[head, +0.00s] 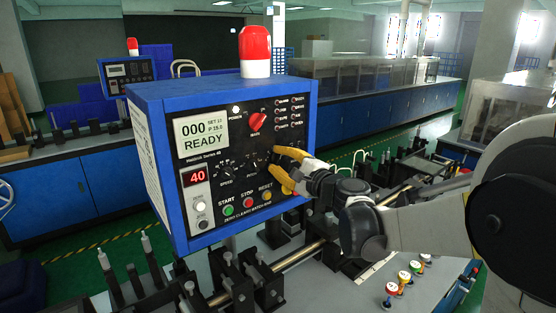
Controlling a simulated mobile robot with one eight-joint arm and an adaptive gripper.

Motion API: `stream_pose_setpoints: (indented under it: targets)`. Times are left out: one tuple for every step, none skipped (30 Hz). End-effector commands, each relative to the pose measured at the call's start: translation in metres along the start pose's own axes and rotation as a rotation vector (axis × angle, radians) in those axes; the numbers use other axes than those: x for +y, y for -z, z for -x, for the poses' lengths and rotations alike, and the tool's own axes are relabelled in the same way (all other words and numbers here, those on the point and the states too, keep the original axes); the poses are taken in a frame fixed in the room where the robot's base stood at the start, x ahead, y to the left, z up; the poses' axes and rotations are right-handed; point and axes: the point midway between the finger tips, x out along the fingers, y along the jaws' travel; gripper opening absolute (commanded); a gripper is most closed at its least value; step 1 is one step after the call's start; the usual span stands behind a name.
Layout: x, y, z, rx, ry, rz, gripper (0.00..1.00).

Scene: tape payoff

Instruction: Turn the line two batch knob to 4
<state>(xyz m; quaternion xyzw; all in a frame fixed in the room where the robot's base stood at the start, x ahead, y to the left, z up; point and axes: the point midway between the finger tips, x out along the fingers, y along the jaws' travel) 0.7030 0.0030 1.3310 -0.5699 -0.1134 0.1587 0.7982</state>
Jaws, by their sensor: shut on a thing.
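A blue control box (146,108) with a black front panel stands in the middle of the head view. My gripper (271,164) reaches it from the right, its two yellow fingers against the panel, one above the other. They are closed around a small black knob (262,163) right of the speed knob (227,172). The fingers partly hide this knob, and I cannot read its label, its scale or where it points. I cannot tell from any marking which line this box belongs to.
A red rotary switch (258,122) sits above the fingers. Start (228,210), stop (248,203) and reset (267,196) buttons lie below. The display (202,135) reads 000 and READY; a red readout (197,177) shows 40. A second control box (128,73) stands behind at left.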

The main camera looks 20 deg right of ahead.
Motion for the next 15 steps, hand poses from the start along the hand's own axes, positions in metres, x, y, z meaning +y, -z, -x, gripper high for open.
stream_pose_setpoints:
  targets:
    - [-0.0005,0.0000,-0.0005,0.000,0.001,0.041,0.00]
    - [-0.0004,0.0000,-0.0005,0.000,0.001,0.069,0.00]
    - [-0.0003,0.0000,-0.0005,0.000,0.001,0.107,0.00]
    - [-0.0002,0.0000,-0.0005,0.000,0.001,0.136,0.00]
    - [-0.0001,0.0000,-0.0005,0.000,0.001,0.164,0.00]
    - [0.0001,0.0001,-0.0005,0.000,0.001,0.202,0.00]
    - [0.0002,0.0001,-0.0005,0.000,0.001,0.230,0.00]
    - [0.0003,0.0001,-0.0005,0.000,0.001,0.259,0.00]
    - [0.0004,0.0002,-0.0005,0.000,0.001,0.297,0.00]
    - [0.0005,0.0002,-0.0005,0.000,0.001,0.325,0.00]
    - [0.0006,0.0002,-0.0005,0.000,0.001,0.354,0.00]
    - [0.0007,0.0003,-0.0005,0.000,0.001,0.392,0.00]
    - [0.0008,0.0004,-0.0005,0.000,0.001,0.420,0.00]
    - [0.0009,0.0004,-0.0005,0.000,0.001,0.449,0.00]
    - [0.0010,0.0005,-0.0005,0.000,0.001,0.487,0.00]
